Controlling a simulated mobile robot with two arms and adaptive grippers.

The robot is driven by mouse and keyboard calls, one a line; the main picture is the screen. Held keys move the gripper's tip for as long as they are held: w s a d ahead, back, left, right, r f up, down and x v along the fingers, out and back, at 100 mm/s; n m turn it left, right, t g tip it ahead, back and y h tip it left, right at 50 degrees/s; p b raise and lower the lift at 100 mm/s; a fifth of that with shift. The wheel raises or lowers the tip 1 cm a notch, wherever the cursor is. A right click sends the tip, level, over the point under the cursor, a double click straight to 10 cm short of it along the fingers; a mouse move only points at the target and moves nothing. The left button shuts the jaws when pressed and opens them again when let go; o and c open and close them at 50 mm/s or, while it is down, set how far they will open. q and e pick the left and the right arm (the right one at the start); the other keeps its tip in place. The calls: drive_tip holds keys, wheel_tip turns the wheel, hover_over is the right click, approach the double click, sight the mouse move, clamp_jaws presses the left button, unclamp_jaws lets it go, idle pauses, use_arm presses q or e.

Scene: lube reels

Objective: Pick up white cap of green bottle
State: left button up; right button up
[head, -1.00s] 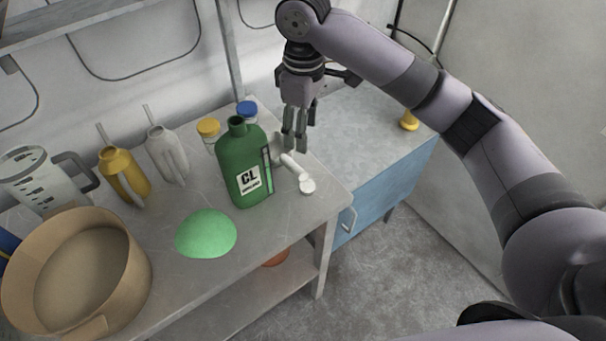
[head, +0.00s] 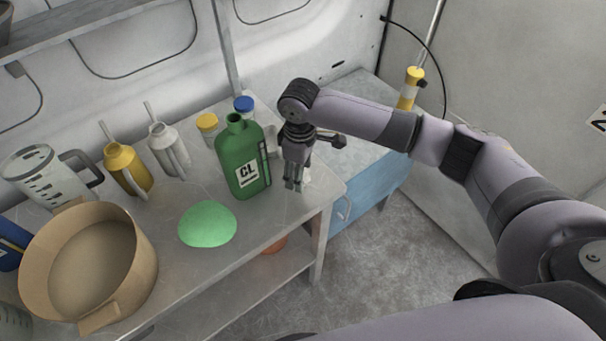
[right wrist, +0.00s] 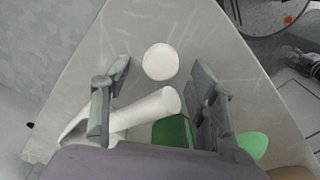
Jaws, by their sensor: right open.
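The green bottle (head: 242,158) with a "CL" label stands upright and uncapped on the grey table. The white cap (right wrist: 160,61) lies on the table and shows as a round white disc in the right wrist view. My right gripper (head: 293,186) points down just right of the bottle, open and empty. In the right wrist view the cap lies between and slightly beyond the two fingers (right wrist: 158,95), not touching them. In the head view my gripper mostly hides the cap. My left gripper is not in view.
A white scoop (right wrist: 145,110) lies close to the cap, its handle reaching between my fingers. The green dome (head: 207,224), tan basin (head: 140,262), yellow can (head: 127,168) and grey can (head: 168,150) stand to the left. The table's edge is close on the right.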

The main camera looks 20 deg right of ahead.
drive_tip(key=shift+f, duration=0.45)
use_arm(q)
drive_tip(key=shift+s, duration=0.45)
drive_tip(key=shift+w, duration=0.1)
use_arm(e)
drive_tip(key=c, duration=0.4)
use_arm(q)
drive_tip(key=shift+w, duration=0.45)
use_arm(e)
drive_tip(key=c, duration=0.4)
